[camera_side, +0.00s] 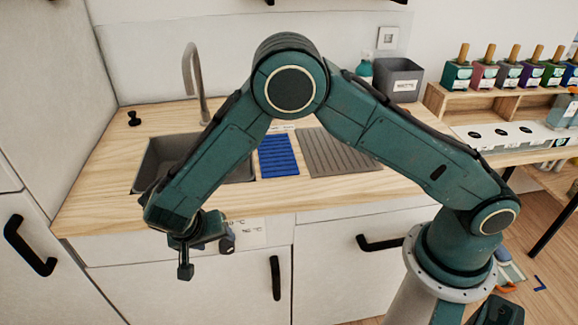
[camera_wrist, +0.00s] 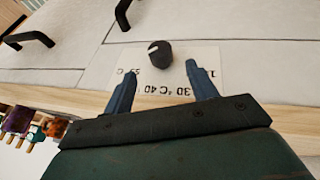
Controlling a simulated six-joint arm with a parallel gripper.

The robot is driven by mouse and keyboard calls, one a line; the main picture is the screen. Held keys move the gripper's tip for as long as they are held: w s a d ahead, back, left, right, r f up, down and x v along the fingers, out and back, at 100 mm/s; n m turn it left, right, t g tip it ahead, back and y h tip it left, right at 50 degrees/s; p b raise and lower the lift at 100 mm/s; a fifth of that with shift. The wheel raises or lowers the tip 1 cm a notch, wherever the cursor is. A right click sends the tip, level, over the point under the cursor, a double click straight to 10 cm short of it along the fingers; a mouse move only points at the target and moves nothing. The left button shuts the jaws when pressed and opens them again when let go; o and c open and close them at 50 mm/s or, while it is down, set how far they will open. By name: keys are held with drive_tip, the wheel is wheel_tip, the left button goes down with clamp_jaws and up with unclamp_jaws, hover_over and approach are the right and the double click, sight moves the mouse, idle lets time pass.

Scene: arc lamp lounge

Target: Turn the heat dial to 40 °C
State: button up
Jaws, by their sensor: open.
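The heat dial (camera_wrist: 160,54) is a dark knob with a short white mark on its upper left part in the wrist view. It stands on a white scale label (camera_wrist: 174,68), also partly seen in the side view (camera_side: 252,234). The figures appear upside down, with 55, 40 and 30 °C below the knob. I cannot tell which figure the mark indicates. My gripper (camera_wrist: 161,68) is open, its two fingers apart on either side below the knob, with nothing between the tips.
Black handles (camera_wrist: 30,40) stick out of the cabinet fronts; another is right of my gripper in the side view (camera_side: 275,278). The wooden counter edge (camera_side: 100,228) lies just above the label. A sink (camera_side: 150,160) and a blue mat (camera_side: 278,156) are on the counter.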

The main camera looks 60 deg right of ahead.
sight(224, 246)
drive_tip(key=shift+x, duration=3.6)
drive_tip(key=c, duration=1)
